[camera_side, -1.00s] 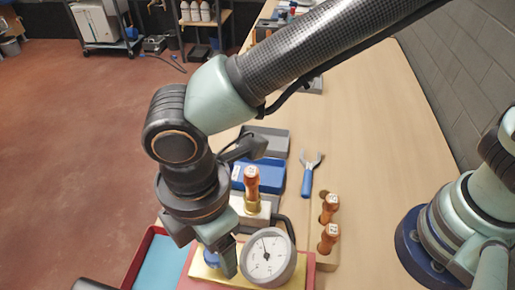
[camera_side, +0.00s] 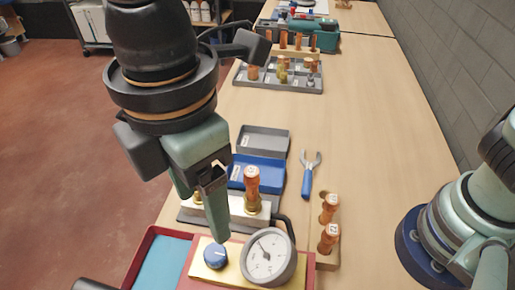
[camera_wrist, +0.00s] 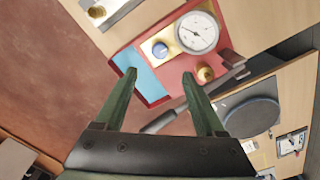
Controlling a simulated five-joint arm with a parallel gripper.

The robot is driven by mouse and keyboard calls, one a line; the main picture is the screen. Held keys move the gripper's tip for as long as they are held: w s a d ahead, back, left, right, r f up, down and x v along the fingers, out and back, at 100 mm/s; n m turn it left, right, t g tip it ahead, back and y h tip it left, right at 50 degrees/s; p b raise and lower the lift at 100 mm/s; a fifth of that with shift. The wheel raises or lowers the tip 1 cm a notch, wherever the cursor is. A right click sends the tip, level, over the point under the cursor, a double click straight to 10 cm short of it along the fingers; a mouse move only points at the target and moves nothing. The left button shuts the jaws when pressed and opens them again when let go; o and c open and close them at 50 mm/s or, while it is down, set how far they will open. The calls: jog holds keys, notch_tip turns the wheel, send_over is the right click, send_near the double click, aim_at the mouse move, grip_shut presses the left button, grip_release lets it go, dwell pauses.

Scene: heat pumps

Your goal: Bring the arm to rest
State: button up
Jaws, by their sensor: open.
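My gripper (camera_side: 207,200) hangs at the left of the side view, its fingers pointing down above the table edge. In the wrist view my gripper (camera_wrist: 160,95) has its two green fingers spread apart with nothing between them. Below it is a red-framed panel with a brass plate (camera_side: 234,271), a blue knob (camera_side: 215,256) and a round white dial gauge (camera_side: 268,257). The gauge also shows in the wrist view (camera_wrist: 197,33). The fingertips appear apart from the knob.
A metal block holds a copper-coloured fitting (camera_side: 252,181). Two more stand in a wooden holder (camera_side: 326,258).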

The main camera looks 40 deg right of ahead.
jog(key=shift+r, duration=0.35)
jog(key=w+d+r+m+t+y, duration=0.1)
jog(key=w+d+r+m, duration=0.1)
jog(key=w+d+m, duration=0.6)
jog(key=d+f+m+t, duration=0.1)
jog(key=d+m, duration=0.4)
jog(key=d, duration=1)
jog(key=d+f+m+t+h, duration=0.1)
jog(key=d+m+t, duration=0.2)
jog(key=d, duration=1.2)
jog(key=m, duration=0.3)
jog(key=shift+w+f+t, duration=0.25)
jog(key=shift+f+t, duration=0.05)
jog(key=shift+f, duration=0.1)
